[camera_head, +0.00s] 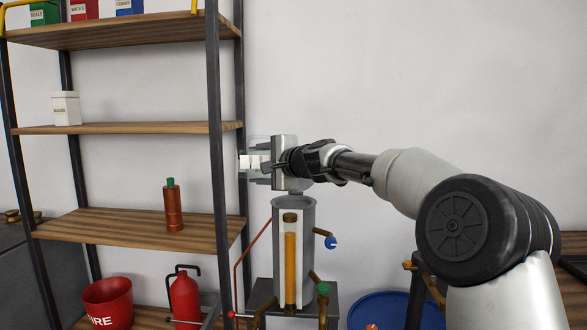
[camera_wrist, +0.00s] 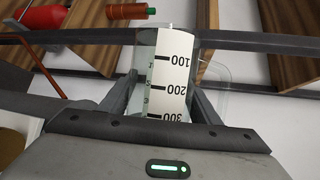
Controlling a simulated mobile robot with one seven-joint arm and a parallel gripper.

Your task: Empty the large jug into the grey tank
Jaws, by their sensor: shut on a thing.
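My gripper (camera_head: 262,163) is shut on a clear jug (camera_head: 257,144) with a white measuring scale. It holds the jug in the air, above and slightly left of the grey tank. In the wrist view the jug (camera_wrist: 168,85) sits between the two fingers, with marks 100, 200 and 300 showing. I cannot tell its exact tilt or how much liquid is in it. The grey tank (camera_head: 308,230) is an upright cylinder below my gripper, with an orange-filled sight tube on its front. The inside of the tank is hidden.
A shelf rack's dark upright (camera_head: 216,150) stands close left of the jug. A copper bottle (camera_head: 173,210) is on its shelf, with a red fire bucket (camera_head: 108,303) and red extinguisher (camera_head: 185,298) lower down. A blue drum (camera_head: 385,308) stands right of the tank.

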